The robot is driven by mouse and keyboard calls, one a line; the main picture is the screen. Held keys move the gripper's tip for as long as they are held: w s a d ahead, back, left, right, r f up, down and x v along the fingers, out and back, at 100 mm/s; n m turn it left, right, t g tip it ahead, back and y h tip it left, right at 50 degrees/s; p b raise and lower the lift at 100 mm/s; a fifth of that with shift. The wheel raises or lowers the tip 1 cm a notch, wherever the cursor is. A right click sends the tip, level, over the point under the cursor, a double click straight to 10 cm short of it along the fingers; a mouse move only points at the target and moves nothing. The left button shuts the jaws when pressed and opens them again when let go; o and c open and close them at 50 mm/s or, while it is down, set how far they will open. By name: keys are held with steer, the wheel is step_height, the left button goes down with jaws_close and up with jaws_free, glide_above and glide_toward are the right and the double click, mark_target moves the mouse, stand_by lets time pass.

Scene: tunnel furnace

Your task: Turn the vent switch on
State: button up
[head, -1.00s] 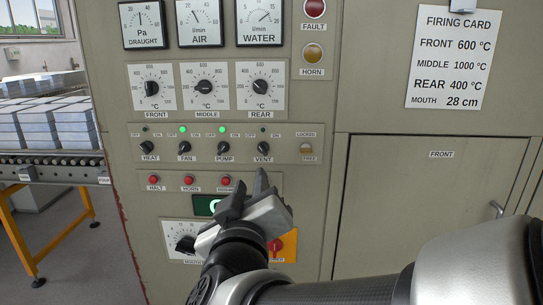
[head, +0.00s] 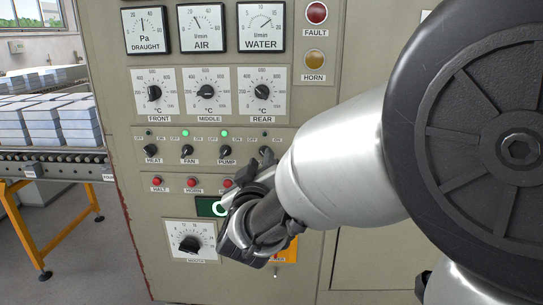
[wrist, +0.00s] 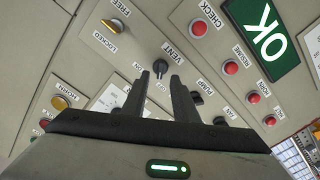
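The vent switch (wrist: 159,67) is a small dark knob with a VENT label in the wrist view. It lies just beyond my fingertips, roughly in line with the gap between them. My gripper (wrist: 163,80) is open, its two dark fingers apart with nothing between them. In the head view my gripper (head: 257,167) is at the right end of the switch row, and my arm covers the VENT label. The vent lamp (head: 264,133) looks dark, while the fan lamp (head: 186,133) and pump lamp (head: 224,133) are green. I cannot tell whether a finger touches the knob.
The pump switch (head: 226,151) is the left neighbour, with the fan switch (head: 187,151) further left. Red buttons (head: 191,183) and a green OK display (wrist: 268,40) are below the row. A yellow locked/free switch (wrist: 113,26) is close by in the wrist view.

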steer(key=w, duration=0.3)
steer(key=shift+w+d, duration=0.1)
steer(key=shift+w, duration=0.2)
jaws_close()
